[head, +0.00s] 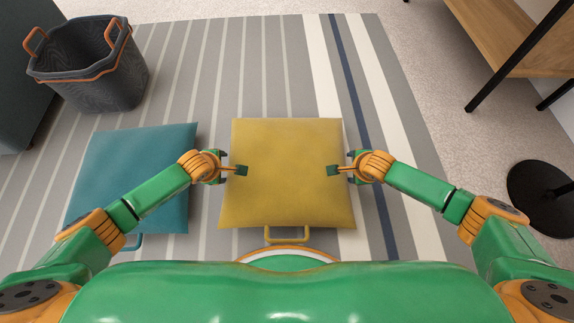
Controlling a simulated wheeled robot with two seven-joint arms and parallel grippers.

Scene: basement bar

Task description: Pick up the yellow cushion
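The yellow cushion (287,165) lies flat on the striped rug in the middle of the head view, with a yellow loop handle at its near edge. My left gripper (233,163) is at its left edge and my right gripper (342,163) is at its right edge. Each gripper has its fingers spread, with one finger showing over the cushion's top and the other just outside the edge. I cannot tell whether the fingers touch the cushion.
A teal cushion (130,160) lies left of the yellow one, partly under my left arm. A dark basket (95,75) with orange handles stands at the back left. A wooden table (515,35) and a round black base (540,187) are at the right. The rug (230,60) beyond the cushion is clear.

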